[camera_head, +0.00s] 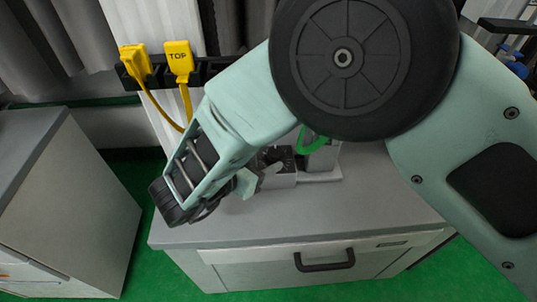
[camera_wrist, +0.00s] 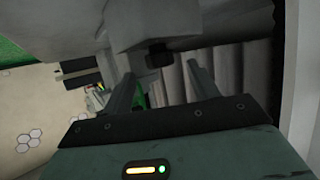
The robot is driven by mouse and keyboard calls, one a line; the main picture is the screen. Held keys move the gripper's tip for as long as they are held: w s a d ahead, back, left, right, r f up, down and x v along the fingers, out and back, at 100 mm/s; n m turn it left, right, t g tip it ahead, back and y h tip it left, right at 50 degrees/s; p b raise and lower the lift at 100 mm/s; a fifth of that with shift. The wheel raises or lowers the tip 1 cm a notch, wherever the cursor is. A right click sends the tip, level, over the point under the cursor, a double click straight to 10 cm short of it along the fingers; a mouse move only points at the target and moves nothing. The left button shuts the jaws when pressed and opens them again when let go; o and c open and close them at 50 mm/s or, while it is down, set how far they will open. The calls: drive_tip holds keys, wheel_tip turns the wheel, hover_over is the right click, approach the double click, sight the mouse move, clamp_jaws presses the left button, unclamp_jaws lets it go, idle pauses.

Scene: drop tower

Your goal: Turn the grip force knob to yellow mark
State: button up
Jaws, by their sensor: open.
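A small black knob (camera_wrist: 158,56) sticks out from a grey housing (camera_wrist: 185,22) in the wrist view. My gripper (camera_wrist: 160,70) is open, with its two fingers apart on either side of the knob's line. The knob looks ahead of or level with the fingertips; I cannot tell whether they touch it. In the head view, a grey device (camera_head: 281,180) with a black marked plate (camera_head: 274,156) stands on the cabinet top, partly behind my arm. My gripper (camera_head: 260,176) is beside the device's left side. No yellow mark on the knob can be made out.
The device stands on a grey cabinet (camera_head: 215,232) with a dark drawer handle (camera_head: 324,260). A green ring (camera_head: 313,143) is beside the plate. Yellow plugs (camera_head: 179,59) hang on a black rail behind. Another cabinet (camera_head: 62,190) stands left, across a green floor gap.

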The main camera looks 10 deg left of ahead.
drive_tip(key=v, duration=1.3)
drive_tip(key=shift+s+a+r, duration=0.15)
drive_tip(key=shift+s+r, duration=0.05)
drive_tip(key=shift+s, duration=0.1)
